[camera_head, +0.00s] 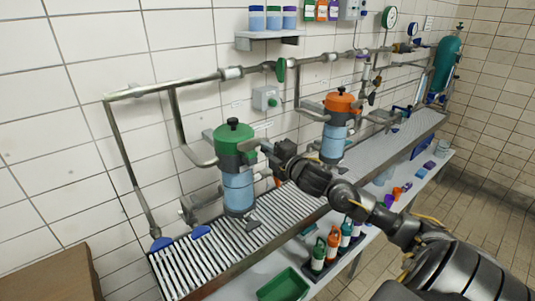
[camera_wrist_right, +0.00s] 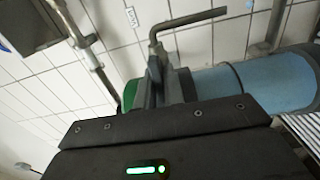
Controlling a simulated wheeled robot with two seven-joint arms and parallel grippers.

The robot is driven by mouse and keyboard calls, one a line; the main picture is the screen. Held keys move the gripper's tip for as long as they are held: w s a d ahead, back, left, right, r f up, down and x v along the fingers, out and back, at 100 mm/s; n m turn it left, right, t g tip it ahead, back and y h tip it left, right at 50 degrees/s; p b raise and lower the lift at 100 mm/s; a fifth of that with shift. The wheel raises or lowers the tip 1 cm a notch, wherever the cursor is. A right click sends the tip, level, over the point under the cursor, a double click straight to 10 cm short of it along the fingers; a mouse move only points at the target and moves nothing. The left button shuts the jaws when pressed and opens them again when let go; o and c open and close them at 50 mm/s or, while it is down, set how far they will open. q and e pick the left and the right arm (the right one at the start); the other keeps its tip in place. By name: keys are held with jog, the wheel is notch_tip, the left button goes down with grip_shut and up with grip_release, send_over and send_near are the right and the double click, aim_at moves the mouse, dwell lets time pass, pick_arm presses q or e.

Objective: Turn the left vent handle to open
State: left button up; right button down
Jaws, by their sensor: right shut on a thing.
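The left filter housing (camera_head: 237,190) has a green cap (camera_head: 232,135) and a clear blue body, and stands upright on the slatted bench. My right gripper (camera_head: 268,150) reaches in from the right and meets the right side of the green cap. In the right wrist view, a bent grey metal handle, the left vent handle (camera_wrist_right: 185,23), rises from between the fingers of my right gripper (camera_wrist_right: 163,85). The fingers are shut on its lower part and hide where it joins the cap. The blue body (camera_wrist_right: 260,82) lies to the right there. My left gripper is not in view.
A second housing with an orange cap (camera_head: 341,103) stands to the right, behind my right arm. Metal pipes (camera_head: 180,85) run along the tiled wall. Several bottles (camera_head: 332,240) and a green tray (camera_head: 283,284) sit on the lower shelf. A brown box (camera_head: 52,277) is at lower left.

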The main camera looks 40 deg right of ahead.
jog(key=shift+n, duration=0.4)
jog(key=c, duration=1.5)
grip_release()
jog(key=shift+s, duration=0.1)
jog(key=shift+s+f+b, duration=0.15)
jog(key=shift+s+b, duration=0.15)
jog(key=shift+b, duration=0.05)
jog(key=s+b, duration=0.2)
jog(key=s, duration=0.8)
jog(key=shift+a, duration=0.1)
